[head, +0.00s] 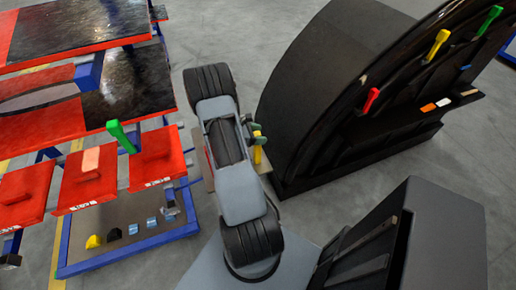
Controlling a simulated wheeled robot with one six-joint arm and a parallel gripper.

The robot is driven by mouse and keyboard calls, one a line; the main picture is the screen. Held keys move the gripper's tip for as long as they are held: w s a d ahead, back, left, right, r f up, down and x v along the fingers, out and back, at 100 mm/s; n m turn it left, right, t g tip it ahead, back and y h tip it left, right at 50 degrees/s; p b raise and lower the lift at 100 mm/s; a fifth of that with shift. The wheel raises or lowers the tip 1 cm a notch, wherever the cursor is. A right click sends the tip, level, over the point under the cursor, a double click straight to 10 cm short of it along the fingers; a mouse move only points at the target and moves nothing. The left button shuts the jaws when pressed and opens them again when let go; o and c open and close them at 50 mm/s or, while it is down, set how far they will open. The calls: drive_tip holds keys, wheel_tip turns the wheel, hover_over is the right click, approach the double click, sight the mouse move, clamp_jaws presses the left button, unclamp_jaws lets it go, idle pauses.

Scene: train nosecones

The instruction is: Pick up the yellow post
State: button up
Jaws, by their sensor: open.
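A yellow post (437,45) leans in the black curved nosecone (322,55) at the upper right, between a red post (371,100) and a green post (489,20). My gripper (257,139) is at the wrist of my folded grey arm, near the middle of the view, well to the left of and below that post. Small yellow and green parts show there; I cannot tell clearly which are jaws. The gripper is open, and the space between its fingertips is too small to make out. My arm hides part of what lies beneath it.
Red bins (88,177) on a blue-framed rack stand at the left, with another green post (121,137). Small yellow, black and blue pieces lie on its lower shelf. A dark grey cabinet (446,240) stands at the lower right. Grey floor (300,205) is clear between it and the nosecone.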

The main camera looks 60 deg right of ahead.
drive_tip(key=shift+s+d+f, duration=0.25)
drive_tip(key=shift+s+d, duration=0.2)
drive_tip(key=shift+d, duration=0.05)
clamp_jaws()
idle(0.3)
